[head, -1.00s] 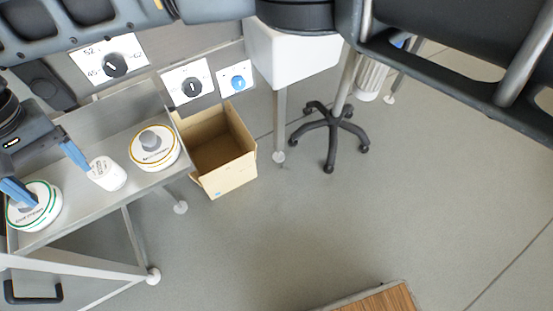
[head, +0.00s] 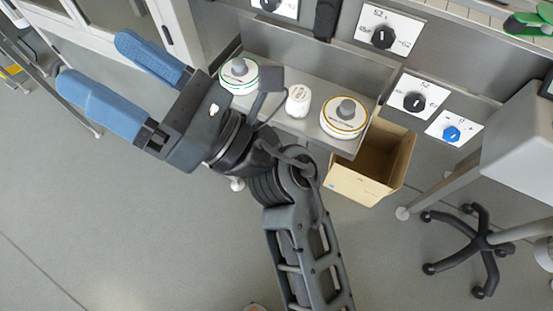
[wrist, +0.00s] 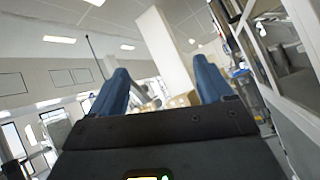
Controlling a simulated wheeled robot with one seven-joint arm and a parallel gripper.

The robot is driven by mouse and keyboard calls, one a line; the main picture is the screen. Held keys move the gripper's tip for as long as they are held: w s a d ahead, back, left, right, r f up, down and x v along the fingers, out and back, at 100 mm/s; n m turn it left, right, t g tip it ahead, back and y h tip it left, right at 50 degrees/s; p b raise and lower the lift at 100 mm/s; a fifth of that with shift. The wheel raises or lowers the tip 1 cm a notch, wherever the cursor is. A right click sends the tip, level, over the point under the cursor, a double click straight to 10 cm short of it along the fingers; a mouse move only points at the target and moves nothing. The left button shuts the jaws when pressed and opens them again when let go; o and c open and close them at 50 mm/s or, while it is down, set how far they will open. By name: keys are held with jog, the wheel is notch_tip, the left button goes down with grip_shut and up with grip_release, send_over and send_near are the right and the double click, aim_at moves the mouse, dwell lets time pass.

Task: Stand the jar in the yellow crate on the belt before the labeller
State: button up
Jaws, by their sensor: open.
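My gripper (head: 93,60) is open and empty, its two blue fingers spread over the floor at upper left in the head view. The wrist view shows both fingers (wrist: 160,68) with nothing between them, facing the room. I cannot make out a yellow crate or a jar in it. A small yellow patch (head: 14,70) shows at the far left edge, too little to identify. Part of a belt-like surface (head: 485,12) with a green item (head: 530,22) on it shows at the top right; I cannot tell whether it is the labeller's belt.
A steel shelf (head: 325,80) holds a green-ringed disc (head: 239,85), a small white bottle (head: 299,100) and an orange-ringed disc (head: 345,128). An open cardboard box (head: 370,170) stands below. A wheeled chair base (head: 480,240) is at right. Floor at lower left is clear.

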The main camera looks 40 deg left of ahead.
jog(key=w+d+f+n+t+h, duration=0.2)
jog(key=d+n+t+h, duration=0.2)
jog(key=d+n+t, duration=0.55)
jog(key=w+d+f+n+t+h, duration=0.3)
jog(key=d+n+t, duration=0.3)
jog(key=n+t, duration=0.65)
jog(key=w+d+f+n+t+h, duration=0.2)
jog(key=d+n+t+h, duration=0.2)
jog(key=d+n+t, duration=0.65)
jog(key=s+d+f+m+g+h, duration=0.4)
jog(key=s+d+m+h, duration=0.2)
jog(key=d, duration=0.4)
jog(key=s+d+f+m+g+h, duration=0.3)
jog(key=s+d+f+m+h, duration=0.2)
jog(key=s+d+m, duration=0.3)
jog(key=d+h, duration=0.1)
jog(key=d, duration=0.2)
jog(key=shift+s+d+g, duration=0.2)
jog(key=shift+d+g, duration=0.1)
jog(key=shift+g, duration=0.05)
jog(key=shift+o, duration=0.3)
jog(key=shift+s+d+m+h, duration=0.3)
jog(key=shift+s+d+m, duration=0.05)
jog(key=shift+w, duration=0.1)
